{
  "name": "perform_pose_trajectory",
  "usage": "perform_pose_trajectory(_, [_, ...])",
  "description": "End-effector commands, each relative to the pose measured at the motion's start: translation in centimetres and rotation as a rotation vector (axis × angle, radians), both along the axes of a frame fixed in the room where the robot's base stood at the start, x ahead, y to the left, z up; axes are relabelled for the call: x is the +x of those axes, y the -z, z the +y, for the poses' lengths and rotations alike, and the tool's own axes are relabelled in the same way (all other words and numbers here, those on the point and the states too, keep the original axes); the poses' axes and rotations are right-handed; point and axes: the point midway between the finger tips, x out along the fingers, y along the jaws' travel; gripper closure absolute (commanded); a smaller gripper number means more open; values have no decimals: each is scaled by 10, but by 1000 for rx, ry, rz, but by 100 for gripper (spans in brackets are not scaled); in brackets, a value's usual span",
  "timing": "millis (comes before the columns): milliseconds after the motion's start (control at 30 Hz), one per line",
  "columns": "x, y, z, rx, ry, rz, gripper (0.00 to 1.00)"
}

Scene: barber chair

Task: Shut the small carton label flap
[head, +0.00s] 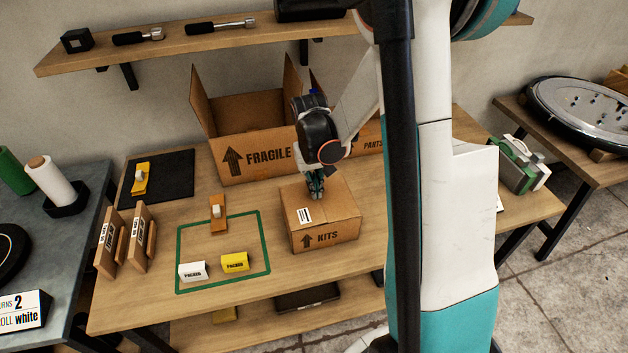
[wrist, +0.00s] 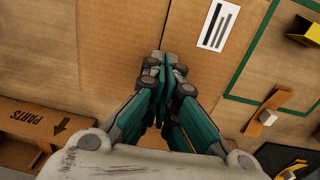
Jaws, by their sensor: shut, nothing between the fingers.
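The small carton (head: 325,236), marked KITS, stands on the wooden table with its top looking flat. Its label flap (head: 293,200) bears a white barcode label (head: 305,215) and lies about level with the top. In the wrist view the label flap (wrist: 190,70) lies beside a seam with the other flap (wrist: 130,20). My gripper (head: 316,193) is shut and empty, pointing down at the carton top near the seam. In the wrist view my gripper (wrist: 166,62) covers part of the seam. Whether the fingertips touch the cardboard is hard to tell.
A large open FRAGILE carton (head: 262,165) stands behind the small carton, with a PARTS carton (head: 368,140) beside it. A green outlined area (head: 178,255) to the left holds a white and a yellow PACKED block. A shelf (head: 270,38) runs above.

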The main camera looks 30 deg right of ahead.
Motion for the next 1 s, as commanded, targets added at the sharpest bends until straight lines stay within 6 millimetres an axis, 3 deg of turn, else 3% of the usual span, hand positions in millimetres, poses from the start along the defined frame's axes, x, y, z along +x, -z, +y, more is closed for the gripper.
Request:
perform_pose_trajectory(500, [0,9,-1,0,0,0,100])
perform_pose_trajectory(733, [-1,26,-3,-1,0,1,100])
perform_pose_trajectory(1000, [-2,26,-3,0,1,2,100])
